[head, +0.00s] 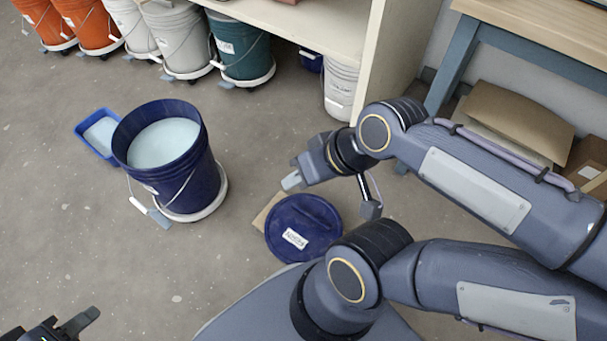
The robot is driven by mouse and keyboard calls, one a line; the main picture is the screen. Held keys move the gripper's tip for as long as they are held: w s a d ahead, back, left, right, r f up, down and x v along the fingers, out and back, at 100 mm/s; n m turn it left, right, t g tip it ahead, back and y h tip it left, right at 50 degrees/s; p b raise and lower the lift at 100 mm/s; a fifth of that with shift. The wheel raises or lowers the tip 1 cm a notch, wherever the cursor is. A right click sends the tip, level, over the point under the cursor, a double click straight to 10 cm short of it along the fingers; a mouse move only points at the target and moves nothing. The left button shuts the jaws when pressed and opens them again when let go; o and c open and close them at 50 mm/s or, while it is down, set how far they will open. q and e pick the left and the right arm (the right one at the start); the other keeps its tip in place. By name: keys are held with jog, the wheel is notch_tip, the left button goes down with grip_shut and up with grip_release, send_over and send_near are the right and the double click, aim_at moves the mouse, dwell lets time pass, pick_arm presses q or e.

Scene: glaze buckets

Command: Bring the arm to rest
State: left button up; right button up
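My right arm comes in from the right. Its gripper (331,196) is above the floor, right of the blue bucket and just above the blue lid in the picture. Its two fingers are spread wide with nothing between them. My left gripper (52,326) is at the bottom left corner, mostly cut off by the frame, so its opening is unclear. The dark blue bucket (180,175) is upright on a round white dolly (212,208), filled with pale blue glaze (163,143). Its wire handle hangs down at the front. Neither gripper touches the bucket.
A labelled blue lid (303,228) lies on the floor, partly over cardboard. A blue tray (101,134) is behind the bucket. Several buckets (240,45) line the back by a white shelf (345,30). A table (560,45) and cardboard boxes (515,115) are at right. Left floor is clear.

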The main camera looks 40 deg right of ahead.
jog(key=shift+s+a, duration=0.15)
jog(key=shift+a, duration=0.05)
jog(key=shift+r, duration=0.1)
notch_tip(320, 180, up, 33)
jog(key=p, duration=3.2)
jog(key=shift+p, duration=0.35)
